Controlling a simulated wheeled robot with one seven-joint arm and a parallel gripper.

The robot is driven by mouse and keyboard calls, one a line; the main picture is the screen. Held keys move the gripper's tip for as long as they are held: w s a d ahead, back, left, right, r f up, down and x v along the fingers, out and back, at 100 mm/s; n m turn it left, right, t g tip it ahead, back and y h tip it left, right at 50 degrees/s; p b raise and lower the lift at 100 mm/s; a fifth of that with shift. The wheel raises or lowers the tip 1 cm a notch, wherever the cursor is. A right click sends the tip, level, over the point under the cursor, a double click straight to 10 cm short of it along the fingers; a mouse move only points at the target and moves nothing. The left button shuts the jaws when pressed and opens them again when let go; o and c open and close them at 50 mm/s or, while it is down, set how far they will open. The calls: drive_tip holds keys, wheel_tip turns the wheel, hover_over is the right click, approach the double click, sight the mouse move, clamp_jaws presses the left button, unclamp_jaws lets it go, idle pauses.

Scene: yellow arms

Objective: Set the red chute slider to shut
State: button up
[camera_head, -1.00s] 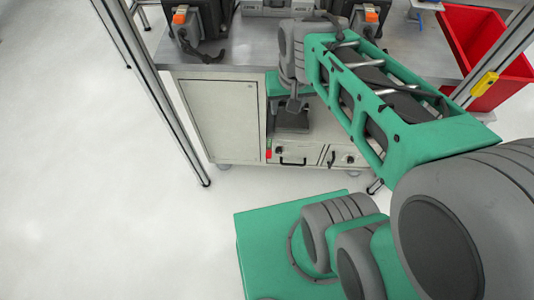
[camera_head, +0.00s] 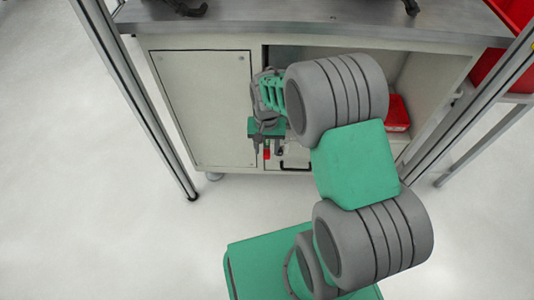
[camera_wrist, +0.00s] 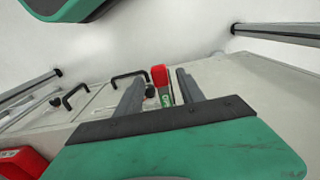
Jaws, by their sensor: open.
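The red slider (camera_wrist: 159,75) shows in the wrist view near the cabinet's front face, with a green label strip (camera_wrist: 165,97) beside it. My gripper (camera_wrist: 160,88) is open, and its two dark fingers appear on either side of the slider. I cannot tell whether either finger touches it. In the head view the red slider (camera_head: 267,154) is a small red spot at the lower front of the cabinet. My gripper (camera_head: 268,148) is right at it there, pointing down, and my arm hides part of the cabinet around it.
The cabinet (camera_head: 205,105) has a closed panel at left and an open bay at right holding a red box (camera_head: 397,113). Black handles (camera_wrist: 75,97) stick out beside the slider. Metal posts (camera_head: 140,105) stand at both sides. The floor at left is clear.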

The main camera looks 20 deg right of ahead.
wheel_tip(320, 180, down, 2)
drive_tip(key=shift+f, duration=0.1)
drive_tip(key=shift+c, duration=0.5)
clamp_jaws()
idle(0.9)
